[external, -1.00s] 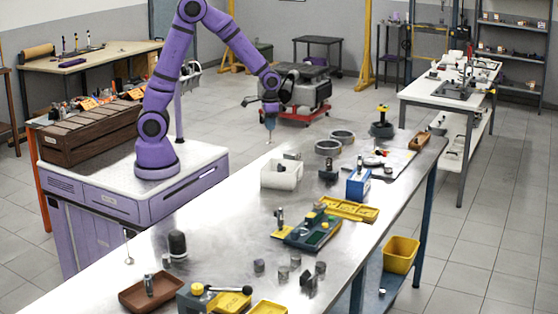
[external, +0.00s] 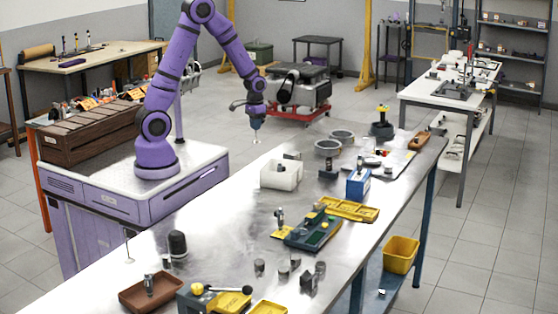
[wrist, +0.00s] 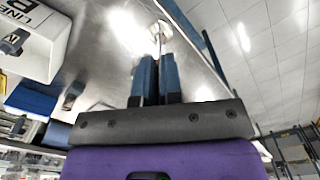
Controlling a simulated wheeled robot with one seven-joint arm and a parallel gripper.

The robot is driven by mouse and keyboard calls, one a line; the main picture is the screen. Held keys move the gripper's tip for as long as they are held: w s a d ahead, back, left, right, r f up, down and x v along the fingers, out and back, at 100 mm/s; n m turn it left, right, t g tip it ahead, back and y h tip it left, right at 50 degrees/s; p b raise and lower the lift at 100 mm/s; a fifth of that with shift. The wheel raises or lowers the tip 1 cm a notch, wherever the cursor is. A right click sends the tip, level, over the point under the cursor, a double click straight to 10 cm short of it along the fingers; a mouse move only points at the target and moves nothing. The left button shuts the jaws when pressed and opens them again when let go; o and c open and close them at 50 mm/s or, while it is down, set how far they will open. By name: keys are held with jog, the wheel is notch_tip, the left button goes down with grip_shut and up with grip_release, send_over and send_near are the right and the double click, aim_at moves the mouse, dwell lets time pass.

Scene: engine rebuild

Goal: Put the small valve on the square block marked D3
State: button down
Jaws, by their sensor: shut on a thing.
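My gripper (external: 256,124) is shut on a small valve (external: 256,140), held in the air above the back left edge of the metal table. In the wrist view the valve's thin stem (wrist: 160,42) runs out between the two blue fingers (wrist: 156,75), with its round disc head at the far end. In the external view the disc hangs downward. Several small grey blocks (external: 259,266) stand at the front middle of the table. No D3 mark is legible, so I cannot tell which block carries it.
A white bin (external: 281,178) stands close to my gripper; it also shows in the wrist view (wrist: 36,50). A blue box (external: 358,187), a green fixture (external: 312,232) and yellow trays (external: 350,209) lie further right. Another thin-stemmed valve (external: 129,258) stands at left. Open tabletop lies left of centre.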

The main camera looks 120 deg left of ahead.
jog(key=shift+w+a+f, duration=0.8)
jog(key=shift+w+a, duration=0.7)
jog(key=shift+w, duration=0.6)
jog(key=shift+w+a+f, duration=0.85)
jog(key=shift+w+a, duration=0.65)
jog(key=shift+w, duration=0.65)
jog(key=shift+w+a+f, duration=0.8)
jog(key=shift+w+a, duration=0.7)
jog(key=shift+w, duration=0.6)
jog(key=shift+f, duration=0.2)
jog(key=c, duration=1.3)
grip_release()
jog(key=shift+o, duration=0.2)
jog(key=shift+r, duration=0.1)
notch_tip(320, 180, up, 12)
jog(key=shift+d+r, duration=0.1)
jog(key=shift+r, duration=0.05)
